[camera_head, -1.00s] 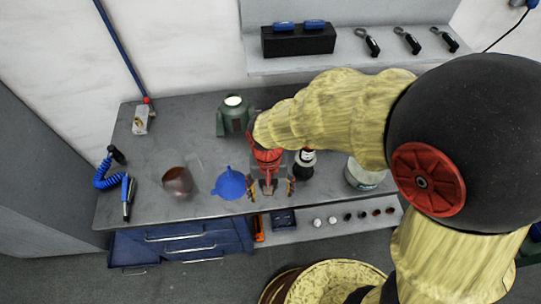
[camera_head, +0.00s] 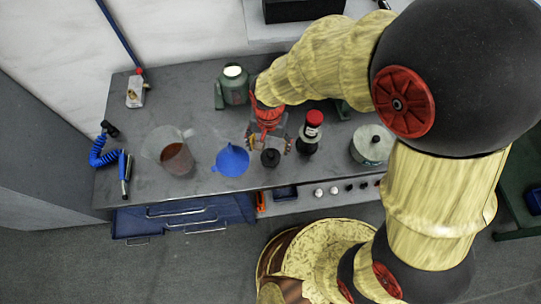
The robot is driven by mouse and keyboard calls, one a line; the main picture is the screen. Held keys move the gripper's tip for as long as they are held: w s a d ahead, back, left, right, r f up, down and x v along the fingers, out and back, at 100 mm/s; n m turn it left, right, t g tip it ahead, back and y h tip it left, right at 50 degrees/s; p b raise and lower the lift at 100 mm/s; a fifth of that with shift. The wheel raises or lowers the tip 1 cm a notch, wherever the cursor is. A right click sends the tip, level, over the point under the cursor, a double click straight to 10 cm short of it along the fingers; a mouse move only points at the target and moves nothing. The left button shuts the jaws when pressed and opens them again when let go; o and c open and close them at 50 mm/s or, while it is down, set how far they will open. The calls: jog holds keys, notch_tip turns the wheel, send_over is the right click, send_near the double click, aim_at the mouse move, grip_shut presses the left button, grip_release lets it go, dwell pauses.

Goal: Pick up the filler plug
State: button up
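A small black knob-like piece (camera_head: 270,158), which looks like the filler plug, stands near the front edge of the bench, between the blue funnel and a dark bottle with a red cap. My gripper (camera_head: 268,146) is at the end of the yellow-sleeved arm, its red body above and its two fingers spread apart. The black piece shows just below and between the fingertips in the picture. The gripper looks open and empty. How high the fingertips are above the piece cannot be told from this view.
The blue funnel (camera_head: 232,161) is close on the left and the red-capped bottle (camera_head: 311,132) close on the right. A green jack-like item (camera_head: 234,86) stands behind.

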aim_at(271, 154)
jog(key=f, duration=0.1)
jog(key=f+b, duration=0.1)
jog(key=f, duration=0.3)
jog(key=shift+s+d, duration=0.15)
jog(key=shift+d, duration=0.1)
jog(key=shift+r, duration=0.1)
jog(key=shift+c, duration=0.6)
jog(key=c, duration=1.1)
